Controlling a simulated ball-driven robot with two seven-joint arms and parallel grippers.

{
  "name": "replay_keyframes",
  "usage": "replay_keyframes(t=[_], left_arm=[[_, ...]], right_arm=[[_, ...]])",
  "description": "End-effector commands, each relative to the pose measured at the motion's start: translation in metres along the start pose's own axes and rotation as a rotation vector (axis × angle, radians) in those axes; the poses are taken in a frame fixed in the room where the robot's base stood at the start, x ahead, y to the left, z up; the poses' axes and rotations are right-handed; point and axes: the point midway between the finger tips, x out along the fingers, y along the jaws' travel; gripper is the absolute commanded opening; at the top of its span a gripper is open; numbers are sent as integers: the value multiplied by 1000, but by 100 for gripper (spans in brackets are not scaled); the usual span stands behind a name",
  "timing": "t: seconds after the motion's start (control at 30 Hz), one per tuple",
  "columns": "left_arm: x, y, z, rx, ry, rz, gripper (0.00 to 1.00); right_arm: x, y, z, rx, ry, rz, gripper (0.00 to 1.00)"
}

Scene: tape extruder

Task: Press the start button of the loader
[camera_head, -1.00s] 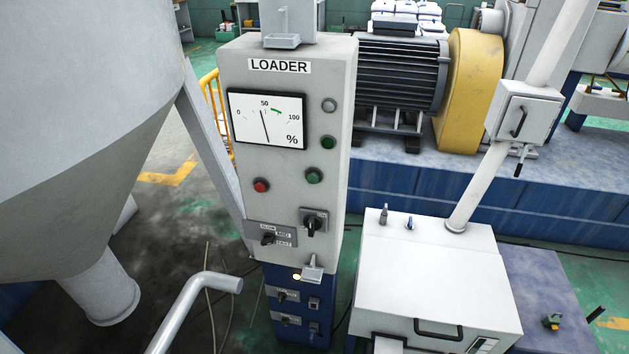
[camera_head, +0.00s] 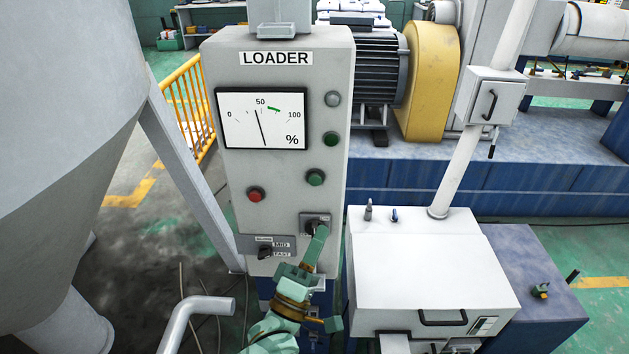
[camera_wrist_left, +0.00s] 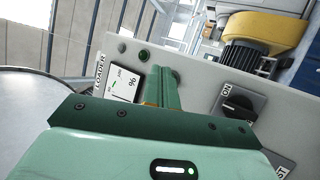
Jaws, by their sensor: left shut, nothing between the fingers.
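The loader panel (camera_head: 230,170) is a grey upright box labelled LOADER. Its front carries a red button (camera_head: 256,194), a lower green button (camera_head: 316,177) and an upper green button (camera_head: 330,138). My left gripper (camera_head: 320,232) is shut and empty, in front of the rotary switch below the lower green button, and partly hides that switch. In the left wrist view, the shut fingers (camera_wrist_left: 165,78) point at the panel face, with the black rotary switch (camera_wrist_left: 237,103) to their right. I cannot tell whether the fingers touch the panel. My right gripper is out of view.
A dial gauge (camera_head: 262,119) and a grey lamp (camera_head: 333,99) sit above the buttons. A large hopper (camera_head: 60,150) stands close on the left, with a bent pipe (camera_head: 190,310) below. A white cabinet (camera_head: 425,270) stands close on the right.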

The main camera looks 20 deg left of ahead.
Motion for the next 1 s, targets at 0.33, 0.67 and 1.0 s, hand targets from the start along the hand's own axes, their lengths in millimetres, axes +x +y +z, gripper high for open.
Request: replay_keyframes(t=[0.33, 0.67, 1.0], left_arm=[[4, 32, -16, -320, 62, 141, 0], [5, 30, -16, -316, 61, 138, 0], [31, 6, -30, -314, 61, 137, 0]], right_arm=[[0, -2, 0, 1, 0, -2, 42], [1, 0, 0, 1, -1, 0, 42], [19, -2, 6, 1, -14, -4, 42]])
